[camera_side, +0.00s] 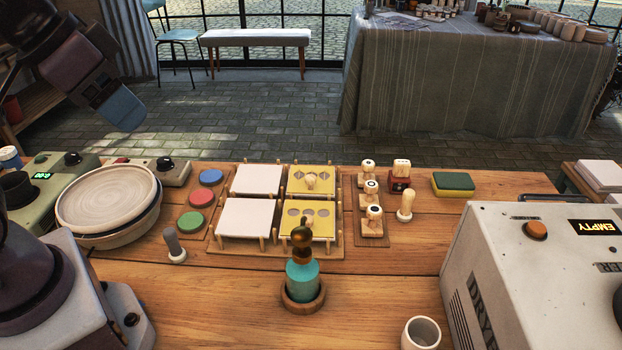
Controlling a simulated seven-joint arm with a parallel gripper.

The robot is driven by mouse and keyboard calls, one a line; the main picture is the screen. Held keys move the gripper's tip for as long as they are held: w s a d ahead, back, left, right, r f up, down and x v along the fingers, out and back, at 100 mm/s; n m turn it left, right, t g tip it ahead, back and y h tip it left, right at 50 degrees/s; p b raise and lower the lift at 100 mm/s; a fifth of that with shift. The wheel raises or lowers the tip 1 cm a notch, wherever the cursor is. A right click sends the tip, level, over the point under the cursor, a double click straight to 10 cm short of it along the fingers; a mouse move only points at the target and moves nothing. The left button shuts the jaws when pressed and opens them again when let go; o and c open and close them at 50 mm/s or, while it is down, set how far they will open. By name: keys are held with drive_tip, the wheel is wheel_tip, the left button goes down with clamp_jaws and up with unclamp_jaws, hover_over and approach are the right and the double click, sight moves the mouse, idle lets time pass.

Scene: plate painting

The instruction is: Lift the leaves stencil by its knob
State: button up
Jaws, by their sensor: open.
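Two yellow stencils lie in the right half of the wooden rack (213,246). The back stencil (325,172) and the front stencil (322,222) each have a pale knob, the back knob (310,181) and the front knob (307,221). The teal bottle partly hides the front stencil's lower edge. My gripper (122,110) is at the upper left, open and empty, high above the table and far from both stencils.
White tiles (257,179) fill the rack's left half. The teal bottle (302,280) stands in front. Stamps (372,187), a sponge (453,184) and a dryer box (500,270) are right.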

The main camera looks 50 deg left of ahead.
drive_tip(key=n+g, duration=0.6)
drive_tip(key=n, duration=1.1)
hover_over(311, 177)
wheel_tip(311, 177, down, 18)
drive_tip(key=f, duration=0.7)
drive_tip(key=shift+s+d, duration=0.1)
drive_tip(key=shift+s, duration=0.2)
drive_tip(key=f, duration=0.5)
drive_tip(key=shift+w+f, duration=0.1)
drive_tip(key=shift+w, duration=0.2)
drive_tip(key=c, duration=1)
